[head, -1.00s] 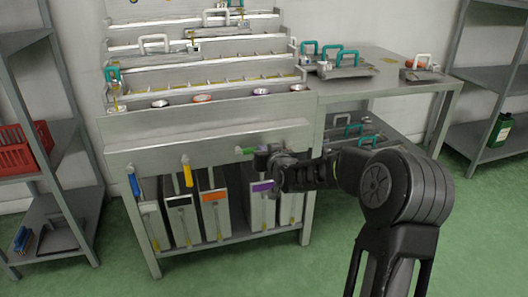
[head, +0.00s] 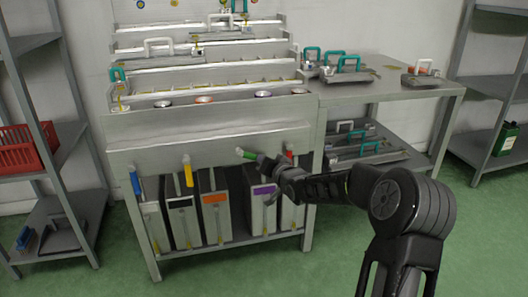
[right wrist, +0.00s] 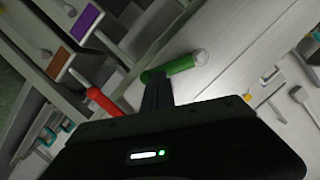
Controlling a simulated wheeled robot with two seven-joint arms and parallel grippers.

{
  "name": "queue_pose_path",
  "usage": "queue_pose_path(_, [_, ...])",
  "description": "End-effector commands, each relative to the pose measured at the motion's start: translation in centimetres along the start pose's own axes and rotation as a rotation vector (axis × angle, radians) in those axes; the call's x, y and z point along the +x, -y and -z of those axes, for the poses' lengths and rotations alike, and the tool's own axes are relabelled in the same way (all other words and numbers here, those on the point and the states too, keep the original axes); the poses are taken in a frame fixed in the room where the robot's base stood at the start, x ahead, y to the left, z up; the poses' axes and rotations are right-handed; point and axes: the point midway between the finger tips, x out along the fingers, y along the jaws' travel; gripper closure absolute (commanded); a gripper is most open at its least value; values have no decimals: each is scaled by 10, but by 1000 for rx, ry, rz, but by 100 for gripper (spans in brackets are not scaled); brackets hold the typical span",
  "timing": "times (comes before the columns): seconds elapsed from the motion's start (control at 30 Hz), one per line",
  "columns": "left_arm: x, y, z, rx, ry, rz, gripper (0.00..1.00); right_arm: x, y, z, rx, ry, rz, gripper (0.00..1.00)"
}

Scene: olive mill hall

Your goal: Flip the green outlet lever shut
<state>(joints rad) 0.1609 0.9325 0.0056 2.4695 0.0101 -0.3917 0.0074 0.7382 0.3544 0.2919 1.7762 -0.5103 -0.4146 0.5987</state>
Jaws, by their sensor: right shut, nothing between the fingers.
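My left gripper is not in view.
A red lever (head: 289,153) stands close to the right of my gripper. A yellow lever (head: 188,173) and a blue lever (head: 135,185) hang further left. Tins with coloured labels, one purple (head: 265,191), stand below. The green floor in front is clear.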

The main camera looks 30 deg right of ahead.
Motion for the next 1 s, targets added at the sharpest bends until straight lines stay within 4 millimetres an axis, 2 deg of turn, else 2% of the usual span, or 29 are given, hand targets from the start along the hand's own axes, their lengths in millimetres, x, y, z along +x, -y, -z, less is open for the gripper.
queue_pose_path(0.1, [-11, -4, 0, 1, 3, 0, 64, 1, -2, -5, 100, 3, 25, 100])
queue_pose_path(0.4, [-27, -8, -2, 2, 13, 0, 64, 6, -4, -22, 337, 1, 94, 100])
queue_pose_path(1.0, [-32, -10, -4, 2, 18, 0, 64, 15, 2, -52, 760, 1, 217, 100])
